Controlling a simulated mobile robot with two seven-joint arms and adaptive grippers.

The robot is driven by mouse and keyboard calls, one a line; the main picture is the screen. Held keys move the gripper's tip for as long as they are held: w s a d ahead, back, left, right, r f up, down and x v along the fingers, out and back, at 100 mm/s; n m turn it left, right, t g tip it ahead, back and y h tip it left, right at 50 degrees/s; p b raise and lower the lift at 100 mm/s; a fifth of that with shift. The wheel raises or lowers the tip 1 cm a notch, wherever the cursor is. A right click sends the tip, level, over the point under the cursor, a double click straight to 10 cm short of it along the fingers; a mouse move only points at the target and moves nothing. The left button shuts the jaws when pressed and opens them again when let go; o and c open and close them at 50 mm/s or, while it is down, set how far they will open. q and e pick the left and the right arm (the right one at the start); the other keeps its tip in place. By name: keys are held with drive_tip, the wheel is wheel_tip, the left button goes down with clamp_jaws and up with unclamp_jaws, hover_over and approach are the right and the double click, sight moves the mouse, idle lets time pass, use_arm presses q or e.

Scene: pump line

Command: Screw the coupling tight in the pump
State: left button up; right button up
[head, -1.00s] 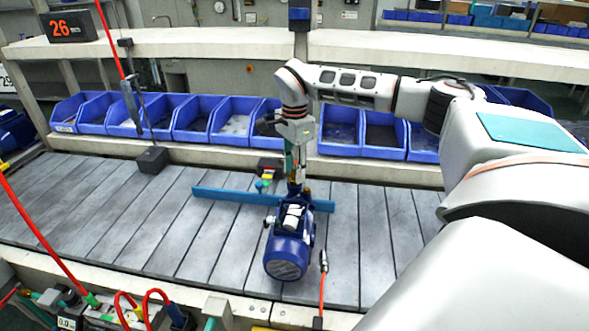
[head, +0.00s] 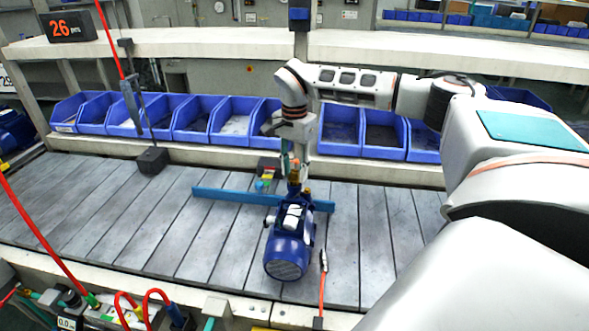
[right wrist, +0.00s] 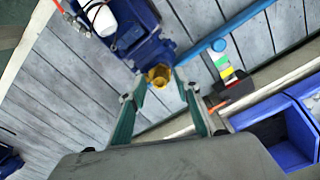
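The blue pump (head: 290,245) with its motor lies on the slatted conveyor, against a blue bar. The brass coupling (head: 295,172) stands at the pump's far end. It also shows in the right wrist view (right wrist: 160,75), at the blue housing; how deep it sits, I cannot tell. My right gripper (right wrist: 163,100) is open, its two green fingers spread wide on either side of the coupling's line. The coupling shows beyond the fingertips with gaps to both, so nothing is held. In the head view the right gripper (head: 296,155) points down over the coupling. My left gripper is not in view.
The blue bar (head: 225,196) crosses the conveyor (head: 130,215) beside the pump. A small dark device with coloured tabs (head: 267,170) stands behind it. Blue bins (head: 235,120) line the back. A tool on a red cord (head: 323,262) is right of the pump.

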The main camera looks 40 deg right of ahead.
clamp_jaws()
idle(0.3)
drive_tip(key=shift+f+m, duration=0.1)
drive_tip(key=shift+m, duration=1.6)
drive_tip(key=m, duration=0.2)
drive_tip(key=shift+s+m, duration=0.1)
drive_tip(key=shift+m, duration=0.6)
